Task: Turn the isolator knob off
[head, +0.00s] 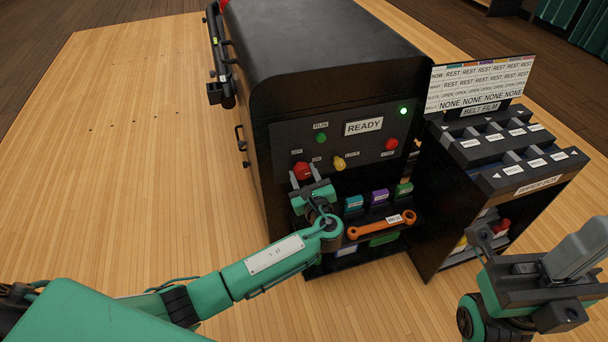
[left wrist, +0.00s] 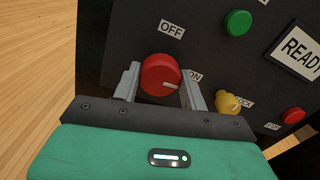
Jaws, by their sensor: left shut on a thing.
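The red isolator knob (head: 302,170) sits at the lower left of the black machine's front panel. In the left wrist view the red knob (left wrist: 160,72) has an OFF label (left wrist: 171,29) above it and an ON label (left wrist: 195,76) to its right. Its white mark points right and slightly down, towards the ON side. My left gripper (head: 301,176) is shut on the knob, one finger on each side. My right gripper (head: 580,250) is at the lower right, away from the panel; its finger gap is unclear.
A yellow knob (head: 339,163), a green button (head: 321,138) and another red button (head: 391,144) are close by on the panel. The READY sign (head: 364,126) is above. An orange wrench (head: 381,225) lies on the shelf below. A black rack (head: 500,160) stands to the right.

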